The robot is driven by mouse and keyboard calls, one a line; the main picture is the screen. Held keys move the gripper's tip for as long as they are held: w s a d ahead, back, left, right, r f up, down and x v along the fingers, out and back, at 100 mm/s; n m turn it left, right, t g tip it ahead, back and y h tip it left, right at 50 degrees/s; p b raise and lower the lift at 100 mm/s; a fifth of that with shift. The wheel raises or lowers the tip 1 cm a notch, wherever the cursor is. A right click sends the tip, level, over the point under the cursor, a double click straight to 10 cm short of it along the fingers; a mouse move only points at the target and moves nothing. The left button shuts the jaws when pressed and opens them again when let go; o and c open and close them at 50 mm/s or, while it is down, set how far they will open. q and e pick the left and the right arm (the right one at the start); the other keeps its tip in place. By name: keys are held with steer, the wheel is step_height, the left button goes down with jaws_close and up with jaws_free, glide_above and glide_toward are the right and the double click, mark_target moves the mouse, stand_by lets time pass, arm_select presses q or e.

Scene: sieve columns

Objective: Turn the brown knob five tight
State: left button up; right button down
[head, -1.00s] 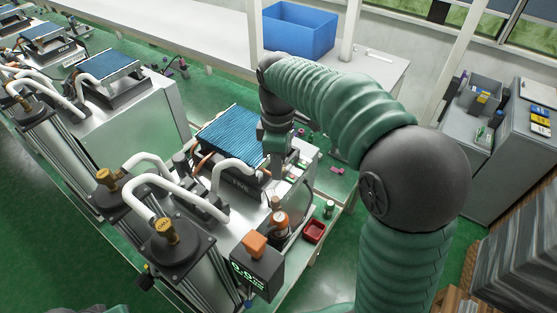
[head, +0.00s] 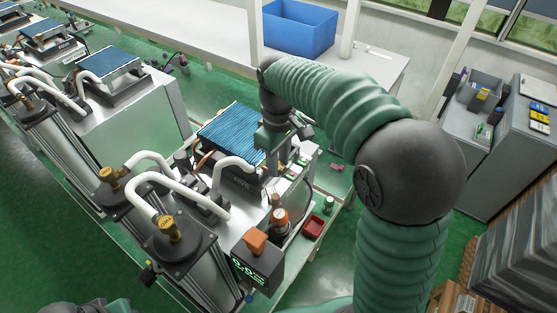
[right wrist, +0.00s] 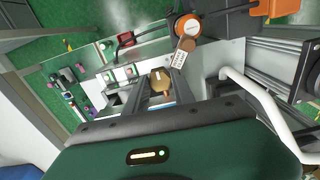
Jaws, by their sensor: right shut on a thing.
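The brown knob (right wrist: 160,83) shows in the right wrist view between the fingers of my right gripper (right wrist: 162,88). The fingers are shut on it. In the head view my right gripper (head: 273,168) points down at the front of the machine labelled FIVE (head: 242,183), beside its blue ribbed top. The knob is hidden there by the gripper and machine. My left gripper is not in view; only a green and dark part of mine shows at the bottom left edge.
An orange-capped fitting (head: 279,216) with a hanging tag (right wrist: 183,52) stands near the gripper. A display box (head: 257,262) with green digits, white hoses (head: 228,165) and a red tray (head: 314,227) are close by. Similar machines stand at the left.

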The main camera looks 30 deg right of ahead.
steer(key=shift+w+r, duration=0.1)
steer(key=c, duration=1.3)
jaws_free()
steer(key=shift+c, duration=0.2)
steer(key=shift+o, duration=1.4)
steer(key=shift+r, duration=0.3)
step_height(320, 180, up, 16)
steer(key=b, duration=0.1)
steer(key=shift+w+f, duration=0.1)
